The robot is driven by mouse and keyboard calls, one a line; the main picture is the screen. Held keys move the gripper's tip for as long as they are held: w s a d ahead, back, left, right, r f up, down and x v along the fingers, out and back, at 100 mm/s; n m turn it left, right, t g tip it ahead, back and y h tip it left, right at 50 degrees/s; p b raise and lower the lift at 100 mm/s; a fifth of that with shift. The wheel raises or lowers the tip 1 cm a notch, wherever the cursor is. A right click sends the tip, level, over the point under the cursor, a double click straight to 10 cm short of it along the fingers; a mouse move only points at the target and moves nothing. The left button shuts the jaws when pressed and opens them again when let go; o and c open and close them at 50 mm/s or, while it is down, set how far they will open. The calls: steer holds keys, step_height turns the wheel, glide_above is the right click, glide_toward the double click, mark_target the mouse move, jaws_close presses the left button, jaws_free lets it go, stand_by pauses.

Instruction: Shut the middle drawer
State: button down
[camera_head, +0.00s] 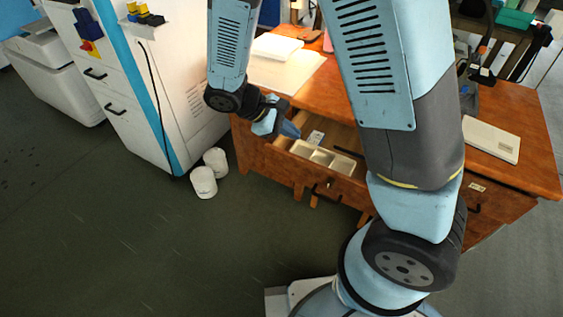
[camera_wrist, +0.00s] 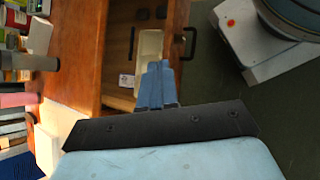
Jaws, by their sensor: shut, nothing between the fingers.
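The middle drawer (camera_head: 328,187) of the wooden desk stands pulled open, with a dark handle on its front. In the wrist view its front board (camera_wrist: 176,30) carries a black handle (camera_wrist: 190,43). Inside lie a pale divided tray (camera_head: 321,155), a small white card (camera_head: 315,137) and a dark thin item (camera_head: 348,153). My gripper (camera_head: 292,131) is shut and empty at the left end of the open drawer. In the wrist view, my gripper's blue fingertips (camera_wrist: 155,68) overlap the tray's near end. I cannot tell whether they touch anything. My arm hides the drawer's right part.
The desk top (camera_head: 515,172) holds papers (camera_head: 285,70) and a white flat device (camera_head: 491,139). A white cabinet (camera_head: 125,85) with a blue edge stands left of the desk. Two white containers (camera_head: 203,182) sit on the floor beside it. The floor in front is clear.

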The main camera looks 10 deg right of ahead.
steer(key=s+a+f+n+t+h, duration=0.1)
steer(key=a+f+n+t+h, duration=0.35)
steer(key=f, duration=0.55)
steer(key=n+t+y, duration=0.3)
steer(key=n+t, duration=0.7)
steer(key=n, duration=0.2)
glide_toward(285, 155)
steer(key=x, duration=0.6)
steer(key=shift+w+d+f, duration=0.1)
steer(key=shift+d, duration=0.05)
steer(key=shift+w+d, duration=0.15)
steer(key=shift+w, duration=0.05)
